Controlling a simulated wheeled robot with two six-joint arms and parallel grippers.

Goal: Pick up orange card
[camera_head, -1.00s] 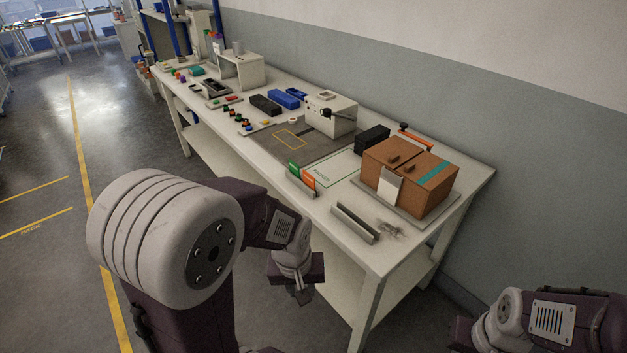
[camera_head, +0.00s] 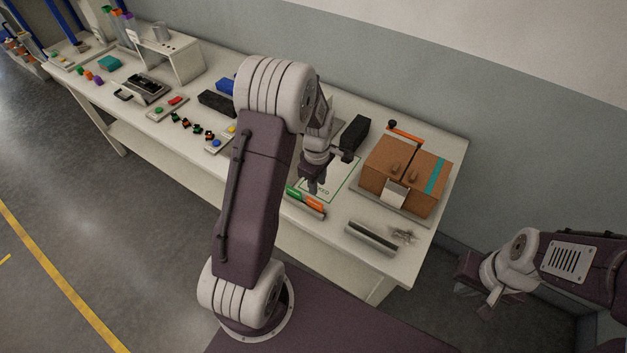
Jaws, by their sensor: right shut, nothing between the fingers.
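The orange card (camera_head: 314,204) stands upright in a low holder at the front edge of the white table, to the right of a green card (camera_head: 293,193). My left gripper (camera_head: 313,188) points down just above and behind the cards, over the outlined white mat. Its fingertips are small and dark, so I cannot tell whether they are open or touch the card. My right gripper (camera_head: 488,308) is shut and empty, off the table at the lower right.
A brown box (camera_head: 405,170) stands on a tray to the right, with a grey slotted bar (camera_head: 371,238) in front of it. A black block (camera_head: 354,133) is behind my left gripper. Several small parts lie to the left on the white table (camera_head: 400,263).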

